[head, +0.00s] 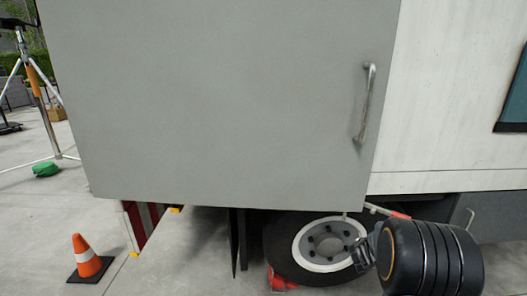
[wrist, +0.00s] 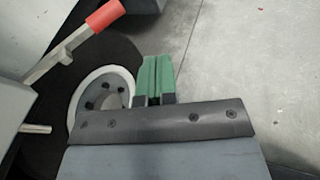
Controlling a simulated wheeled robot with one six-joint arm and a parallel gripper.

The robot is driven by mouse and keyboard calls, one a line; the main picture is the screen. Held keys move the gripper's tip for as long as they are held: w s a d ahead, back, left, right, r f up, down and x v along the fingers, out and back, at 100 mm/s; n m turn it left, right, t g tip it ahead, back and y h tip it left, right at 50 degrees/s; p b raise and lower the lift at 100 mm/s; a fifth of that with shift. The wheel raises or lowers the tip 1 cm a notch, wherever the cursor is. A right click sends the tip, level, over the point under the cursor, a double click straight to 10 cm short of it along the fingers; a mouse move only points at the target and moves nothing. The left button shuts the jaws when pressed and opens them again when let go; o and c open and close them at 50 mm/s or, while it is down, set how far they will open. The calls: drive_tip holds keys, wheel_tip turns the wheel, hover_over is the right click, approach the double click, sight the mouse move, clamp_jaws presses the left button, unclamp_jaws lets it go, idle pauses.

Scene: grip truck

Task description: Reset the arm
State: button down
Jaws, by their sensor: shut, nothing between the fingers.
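My gripper (head: 362,252) is low at the right of the head view, in front of the truck's wheel (head: 322,246). In the wrist view its two green fingers (wrist: 155,78) are pressed together with nothing between them. The thick black arm link behind it is mine. In the wrist view the wheel (wrist: 100,95) is to the left of the fingers. I cannot tell whether the fingers touch it.
A grey truck door (head: 215,100) with a metal handle (head: 366,105) is above the gripper. A lever with a red grip (wrist: 105,16) sticks out near the wheel. An orange cone (head: 86,258) stands at lower left. Pavement (wrist: 250,60) right of the fingers is clear.

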drive_tip(key=s+a+r+m+g+y+p, duration=0.3)
drive_tip(key=s+a+m+g+y+p, duration=0.5)
drive_tip(key=s+m, duration=0.6)
drive_tip(key=s+a+r+m+t+y+p, duration=0.2)
drive_tip(key=a+r+p, duration=0.3)
drive_tip(key=a+r, duration=0.5)
drive_tip(key=s+a+r+m+t+y+p, duration=0.2)
drive_tip(key=a+r+m+t+y+p, duration=0.2)
drive_tip(key=a+r, duration=0.7)
drive_tip(key=shift+a+m+p, duration=0.3)
drive_tip(key=shift+a+p, duration=0.2)
drive_tip(key=shift+p, duration=0.65)
drive_tip(key=shift+s, duration=0.15)
